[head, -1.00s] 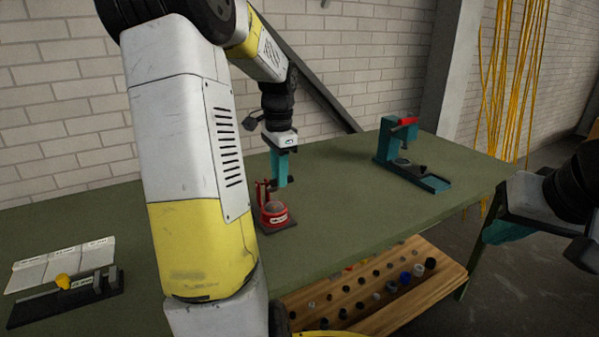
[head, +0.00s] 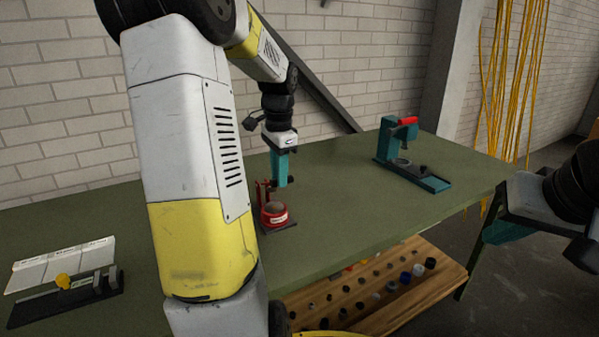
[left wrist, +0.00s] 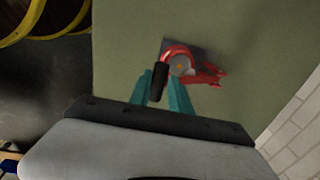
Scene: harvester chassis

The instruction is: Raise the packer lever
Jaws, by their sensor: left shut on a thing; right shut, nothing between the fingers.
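The packer (head: 274,215) is a small red device with a round cup on a dark base, standing on the green bench. It also shows in the left wrist view (left wrist: 182,62). My left gripper (head: 281,184) points down just above and behind the cup. Its teal fingers (left wrist: 160,92) are shut on the packer lever's black handle (left wrist: 160,80), which shows between them in the left wrist view. The lever's link to the red frame is partly hidden. My right gripper (head: 503,231) is shut and empty, off the bench at the right edge, partly out of clear view.
A wooden rack (head: 370,290) sits below the front edge.

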